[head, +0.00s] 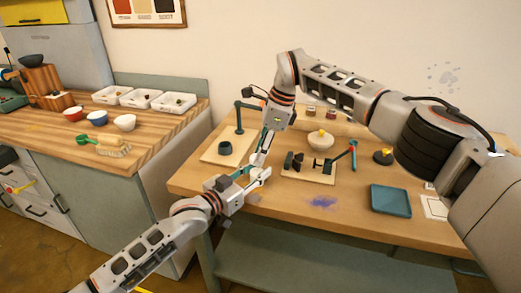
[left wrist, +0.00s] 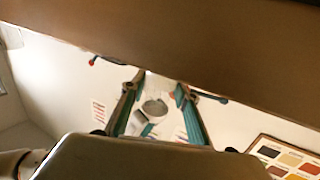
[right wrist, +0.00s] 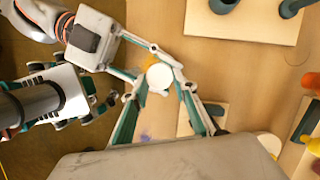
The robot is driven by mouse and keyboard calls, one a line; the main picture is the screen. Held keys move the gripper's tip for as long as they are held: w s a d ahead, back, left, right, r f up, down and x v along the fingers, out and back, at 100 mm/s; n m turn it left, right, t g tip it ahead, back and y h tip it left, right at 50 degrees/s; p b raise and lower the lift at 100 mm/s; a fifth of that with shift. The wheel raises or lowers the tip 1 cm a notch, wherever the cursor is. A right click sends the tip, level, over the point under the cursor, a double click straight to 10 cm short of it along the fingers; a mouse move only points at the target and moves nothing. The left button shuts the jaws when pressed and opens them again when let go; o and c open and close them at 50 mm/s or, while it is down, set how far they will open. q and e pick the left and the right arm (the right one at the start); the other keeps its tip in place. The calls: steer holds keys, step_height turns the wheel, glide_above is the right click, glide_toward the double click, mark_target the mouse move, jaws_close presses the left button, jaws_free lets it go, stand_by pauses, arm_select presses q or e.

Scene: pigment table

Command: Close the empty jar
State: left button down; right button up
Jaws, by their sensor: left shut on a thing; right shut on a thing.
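A white round lid (right wrist: 159,76) sits between the fingertips of my right gripper (right wrist: 156,92), which is shut on it. My left gripper (head: 258,177) is shut on the empty jar, a small clear jar (left wrist: 155,107) whose round grey outline shows between its fingers in the left wrist view. My right gripper also shows in the head view (head: 258,163), pointing down just over the left one. In the right wrist view the left fingers reach in around the same spot, beneath the lid. The lid hides the jar's mouth, so I cannot tell whether they touch.
Both grippers are above the left front part of the wooden table (head: 372,228). A board with a dark green stand (head: 238,132), a board with black blocks (head: 294,160), a pale bowl (head: 320,140) and a teal tray (head: 390,201) stand there. A purple powder stain (head: 321,202) marks the front.

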steer(key=shift+f, duration=0.55)
stand_by(0.5)
steer(key=m, duration=0.2)
steer(key=m+t, duration=0.1)
steer(key=m, duration=0.2)
steer(key=shift+s+t, duration=0.2)
steer(key=shift+t, duration=0.1)
steer(key=m, duration=0.2)
steer(key=m+h, duration=0.1)
steer(key=m, duration=0.1)
steer(key=m+t+h, duration=0.1)
steer(key=m, duration=0.2)
steer(key=shift+s+a, duration=0.2)
steer(key=shift+a, duration=0.15)
steer(key=m, duration=0.3)
steer(key=shift+a+m+t+h, duration=0.15)
steer(key=shift+m+t+h, duration=0.15)
steer(key=shift+t+h, duration=0.1)
steer(key=m, duration=0.1)
steer(key=m+h, duration=0.1)
steer(key=m, duration=0.2)
steer(key=shift+a, duration=0.25)
steer(key=m+h, duration=0.1)
steer(key=m, duration=0.4)
steer(key=shift+w+a+g+h, duration=0.1)
steer(key=shift+a+g+h, duration=0.1)
steer(key=shift+g+h, duration=0.2)
steer(key=shift+d+m, duration=0.1)
steer(key=shift+m, duration=0.7)
